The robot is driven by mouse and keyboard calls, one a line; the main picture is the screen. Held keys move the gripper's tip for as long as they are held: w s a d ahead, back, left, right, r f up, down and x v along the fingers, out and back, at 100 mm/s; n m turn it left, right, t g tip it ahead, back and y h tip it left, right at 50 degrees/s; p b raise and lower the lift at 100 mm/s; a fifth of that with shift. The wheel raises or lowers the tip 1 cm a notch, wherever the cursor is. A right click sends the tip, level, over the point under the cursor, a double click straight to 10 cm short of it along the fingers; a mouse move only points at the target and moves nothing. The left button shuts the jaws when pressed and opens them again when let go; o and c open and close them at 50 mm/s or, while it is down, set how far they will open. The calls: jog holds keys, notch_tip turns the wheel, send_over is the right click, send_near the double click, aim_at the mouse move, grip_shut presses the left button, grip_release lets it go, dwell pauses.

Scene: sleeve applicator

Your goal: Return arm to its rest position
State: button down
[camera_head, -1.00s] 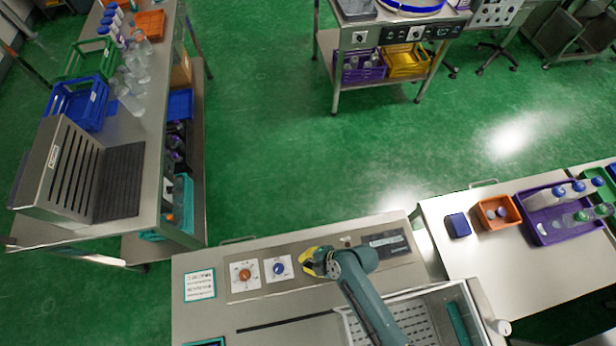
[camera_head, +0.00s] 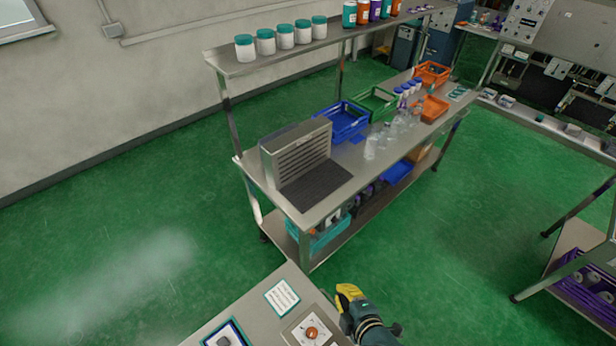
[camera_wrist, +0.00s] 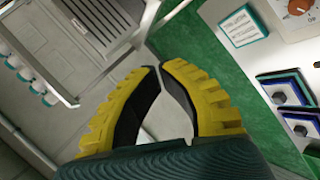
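My gripper (camera_head: 347,292) shows at the bottom centre of the head view, beyond the right corner of the near bench, with green floor behind it. In the wrist view my gripper (camera_wrist: 159,67) has two yellow fingers with black pads. Their tips nearly meet, with only a narrow gap between them, and nothing is held there. My arm enters the head view from the bottom edge; most of it is out of view.
The near bench (camera_head: 243,311) carries an orange knob (camera_head: 312,332) and a label card (camera_head: 282,297). A steel shelf table (camera_head: 322,207) stands beyond it, with a slotted metal stand (camera_head: 300,157), a blue basket (camera_head: 343,122) and bottles. Open green floor (camera_head: 430,240) lies to the right.

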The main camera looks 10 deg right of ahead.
jog(key=w+a+r+m+t+p, duration=0.1)
jog(key=w+a+r+t, duration=0.15)
jog(key=r, duration=0.95)
jog(key=w+a+r+t+p, duration=0.1)
jog(key=w+a+r+t, duration=0.15)
jog(key=r, duration=0.85)
jog(key=w+a+r+m+t+p, duration=0.1)
jog(key=w+a+r, duration=0.15)
jog(key=r, duration=0.95)
jog(key=s+r+m+t+h, duration=0.1)
jog(key=s+r+m+t, duration=0.1)
jog(key=s+r+m, duration=0.3)
jog(key=s+r+m+t+h, duration=0.1)
jog(key=s+r+m+t, duration=0.2)
jog(key=s+r+m, duration=0.3)
notch_tip(320, 180, up, 7)
jog(key=d+m, duration=0.1)
jog(key=m, duration=0.3)
jog(key=shift+r+t+h, duration=0.2)
jog(key=shift+t+h, duration=0.1)
jog(key=shift+h, duration=0.1)
